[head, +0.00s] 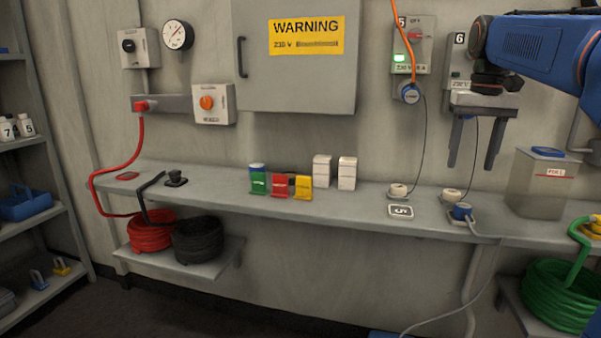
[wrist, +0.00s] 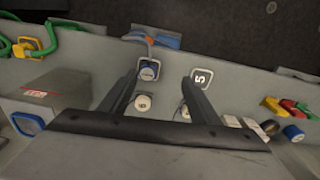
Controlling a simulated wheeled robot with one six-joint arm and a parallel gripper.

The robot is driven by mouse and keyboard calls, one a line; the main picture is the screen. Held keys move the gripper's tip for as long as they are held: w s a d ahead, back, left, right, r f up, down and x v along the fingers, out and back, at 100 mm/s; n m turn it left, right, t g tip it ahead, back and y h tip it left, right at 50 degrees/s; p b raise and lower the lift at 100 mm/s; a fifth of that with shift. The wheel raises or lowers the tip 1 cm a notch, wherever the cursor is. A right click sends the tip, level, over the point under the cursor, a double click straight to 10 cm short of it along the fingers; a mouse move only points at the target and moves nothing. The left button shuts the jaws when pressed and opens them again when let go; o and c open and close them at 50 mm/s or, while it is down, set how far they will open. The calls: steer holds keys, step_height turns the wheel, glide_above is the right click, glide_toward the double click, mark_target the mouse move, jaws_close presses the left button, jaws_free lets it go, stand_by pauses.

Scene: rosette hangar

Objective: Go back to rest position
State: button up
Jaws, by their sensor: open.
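My gripper (head: 474,143) hangs at the right in the head view, in front of the wall and above the grey bench (head: 350,205). Its two dark fingers point down and are apart, with nothing held between them. In the wrist view my gripper (wrist: 162,78) shows open over the bench. Between and below its fingers lie a blue plug (wrist: 149,70) on a pad and a tag marked 5 (wrist: 202,77). Part of the socket panel marked 6 (head: 460,70) is hidden behind my arm.
Thin cables hang from the wall sockets close by. Green, red and yellow holders (head: 280,186) and white boxes (head: 321,171) stand mid-bench. A green hose coil (head: 560,295) sits low right. Dark floor shows in front.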

steer(key=s+a+f+n+t, duration=0.1)
steer(key=s+a+f, duration=0.3)
steer(key=s+f, duration=0.4)
steer(key=s+a+f+t, duration=0.1)
steer(key=s+a+f, duration=0.3)
steer(key=s+f, duration=0.5)
steer(key=s+a+f+n+t, duration=0.1)
steer(key=s+a+f+t, duration=0.1)
steer(key=s+f, duration=0.6)
step_height(320, 180, down, 4)
steer(key=shift+s+a+r+n, duration=0.2)
steer(key=shift+s+a+n, duration=0.1)
steer(key=shift+a, duration=0.6)
